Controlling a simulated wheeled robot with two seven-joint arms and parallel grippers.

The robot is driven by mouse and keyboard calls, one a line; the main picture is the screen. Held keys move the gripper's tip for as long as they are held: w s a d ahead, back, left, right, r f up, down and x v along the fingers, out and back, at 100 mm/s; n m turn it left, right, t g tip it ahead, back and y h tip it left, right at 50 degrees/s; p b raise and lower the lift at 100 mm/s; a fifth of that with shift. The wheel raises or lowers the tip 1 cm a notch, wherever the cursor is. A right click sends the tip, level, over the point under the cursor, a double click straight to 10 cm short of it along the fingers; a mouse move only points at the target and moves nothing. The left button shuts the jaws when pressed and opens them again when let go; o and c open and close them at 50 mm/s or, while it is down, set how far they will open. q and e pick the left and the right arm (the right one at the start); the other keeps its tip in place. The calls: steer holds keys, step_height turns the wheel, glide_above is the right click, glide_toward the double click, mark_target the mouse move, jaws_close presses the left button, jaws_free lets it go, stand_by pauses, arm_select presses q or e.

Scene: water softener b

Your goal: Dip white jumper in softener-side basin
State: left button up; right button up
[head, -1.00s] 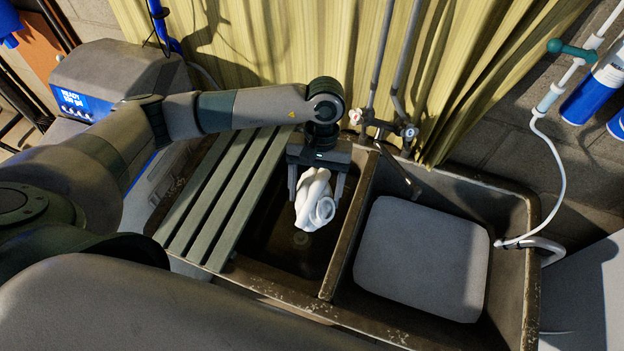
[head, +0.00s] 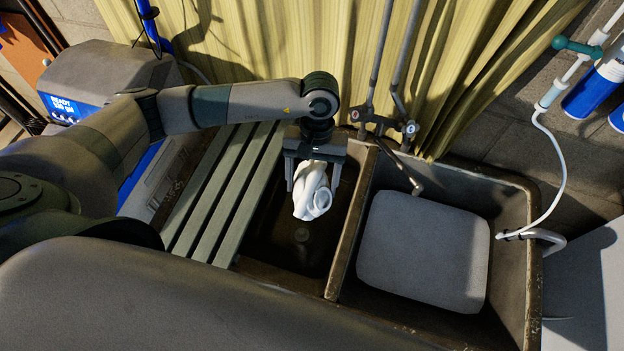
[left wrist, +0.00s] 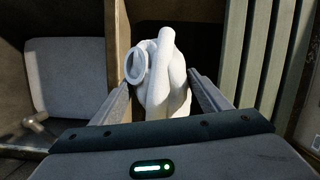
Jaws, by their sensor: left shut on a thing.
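The white jumper (head: 311,190) is a bunched white bundle held between the fingers of my left gripper (head: 314,183). In the left wrist view the jumper (left wrist: 163,75) sits between the two fingers of the left gripper (left wrist: 160,92). The gripper points down over the left basin (head: 278,226), the one on the side of the softener (head: 95,85). The basin is dark inside, with a round drain below the jumper. I cannot tell how far the jumper is above the basin floor. My right gripper is not in view.
Green slats (head: 225,185) cover the left part of the left basin. A divider (head: 352,225) separates it from the right basin, which holds a grey-white slab (head: 423,250). Taps and pipes (head: 385,125) stand behind, before a yellow curtain (head: 290,45). A white hose (head: 560,170) hangs at right.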

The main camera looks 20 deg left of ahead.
mark_target(312, 191)
arm_select(q)
steer(key=shift+f, duration=0.7)
step_height(312, 191, down, 2)
steer(key=shift+f+b, duration=0.25)
steer(key=shift+b, duration=0.3)
step_height(312, 191, down, 26)
steer(key=b, duration=1.1)
steer(key=shift+f, duration=0.25)
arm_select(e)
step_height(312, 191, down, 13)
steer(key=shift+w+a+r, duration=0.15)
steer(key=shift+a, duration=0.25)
arm_select(q)
steer(key=shift+d+b, duration=0.5)
steer(key=shift+b, duration=0.1)
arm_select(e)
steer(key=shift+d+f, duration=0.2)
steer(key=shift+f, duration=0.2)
arm_select(q)
steer(key=shift+a+b, duration=0.3)
steer(key=shift+a, duration=0.2)
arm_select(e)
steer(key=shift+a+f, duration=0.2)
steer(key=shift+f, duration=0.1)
arm_select(q)
steer(key=shift+d, duration=0.1)
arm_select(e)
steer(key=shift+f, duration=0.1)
